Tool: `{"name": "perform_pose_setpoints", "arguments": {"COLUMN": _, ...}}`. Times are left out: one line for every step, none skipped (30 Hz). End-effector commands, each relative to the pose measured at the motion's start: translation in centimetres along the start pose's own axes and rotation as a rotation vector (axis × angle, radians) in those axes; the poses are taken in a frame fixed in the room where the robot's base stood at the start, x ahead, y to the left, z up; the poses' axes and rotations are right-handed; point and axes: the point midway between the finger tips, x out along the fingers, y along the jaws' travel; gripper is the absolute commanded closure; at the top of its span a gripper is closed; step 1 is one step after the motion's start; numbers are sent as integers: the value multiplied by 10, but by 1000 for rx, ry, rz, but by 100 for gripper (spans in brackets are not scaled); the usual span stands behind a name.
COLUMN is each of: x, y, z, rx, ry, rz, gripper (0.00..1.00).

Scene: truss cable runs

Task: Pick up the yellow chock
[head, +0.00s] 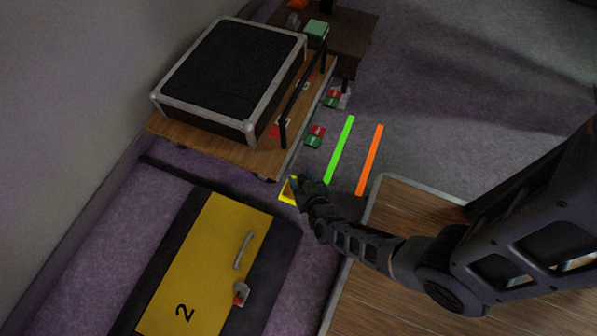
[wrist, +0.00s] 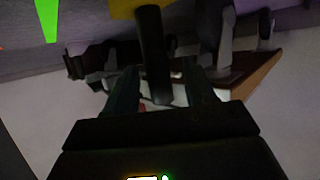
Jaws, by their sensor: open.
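The yellow chock (head: 287,192) lies on the carpet by the near corner of the wooden cart, partly hidden behind my gripper (head: 302,184) in the head view. In the wrist view a yellow patch of the chock (wrist: 128,8) shows at the top edge. A dark round post (wrist: 152,50) stands out from beside it toward the camera. My gripper (wrist: 158,78) is open, with one finger on each side of the post in this view. I cannot tell whether either finger touches it.
The wooden cart (head: 210,144) carries a black metal-edged case (head: 230,70) and a dark rail. A black case with a yellow lid (head: 205,260) lies below. Green (head: 340,150) and orange (head: 370,160) strips and red-green cards (head: 315,136) lie on the carpet. A wooden platform (head: 400,210) is at right.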

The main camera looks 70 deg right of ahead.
Motion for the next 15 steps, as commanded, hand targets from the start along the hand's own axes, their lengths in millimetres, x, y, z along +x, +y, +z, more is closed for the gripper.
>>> {"name": "perform_pose_setpoints", "arguments": {"x": 10, "y": 0, "z": 3, "rx": 0, "ry": 2, "rz": 0, "gripper": 46}}
{"name": "perform_pose_setpoints", "arguments": {"x": 14, "y": 0, "z": 2, "rx": 0, "ry": 3, "rz": 1, "gripper": 46}}
{"name": "perform_pose_setpoints", "arguments": {"x": 17, "y": 0, "z": 2, "rx": 0, "ry": 2, "rz": 1, "gripper": 46}}
{"name": "perform_pose_setpoints", "arguments": {"x": 19, "y": 0, "z": 2, "rx": 0, "ry": 1, "rz": 1, "gripper": 46}}
{"name": "perform_pose_setpoints", "arguments": {"x": 20, "y": 0, "z": 1, "rx": 0, "ry": 0, "rz": 1, "gripper": 46}}
{"name": "perform_pose_setpoints", "arguments": {"x": 20, "y": 0, "z": 1, "rx": 0, "ry": 0, "rz": 1, "gripper": 46}}
{"name": "perform_pose_setpoints", "arguments": {"x": 20, "y": 0, "z": 0, "rx": 0, "ry": -1, "rz": 0, "gripper": 46}}
{"name": "perform_pose_setpoints", "arguments": {"x": 20, "y": 0, "z": 0, "rx": 0, "ry": -1, "rz": 0, "gripper": 46}}
{"name": "perform_pose_setpoints", "arguments": {"x": 19, "y": 0, "z": 0, "rx": 0, "ry": -1, "rz": 0, "gripper": 46}}
{"name": "perform_pose_setpoints", "arguments": {"x": 19, "y": 0, "z": 0, "rx": 0, "ry": 0, "rz": 0, "gripper": 46}}
{"name": "perform_pose_setpoints", "arguments": {"x": 19, "y": 0, "z": 0, "rx": 0, "ry": 0, "rz": 0, "gripper": 46}}
{"name": "perform_pose_setpoints", "arguments": {"x": 19, "y": 0, "z": 0, "rx": 0, "ry": 0, "rz": 0, "gripper": 49}}
{"name": "perform_pose_setpoints", "arguments": {"x": 19, "y": 0, "z": 0, "rx": 0, "ry": 0, "rz": 0, "gripper": 52}}
{"name": "perform_pose_setpoints", "arguments": {"x": 19, "y": 0, "z": 0, "rx": 0, "ry": 0, "rz": 0, "gripper": 55}}
{"name": "perform_pose_setpoints", "arguments": {"x": 19, "y": 0, "z": 0, "rx": 0, "ry": 0, "rz": 0, "gripper": 59}}
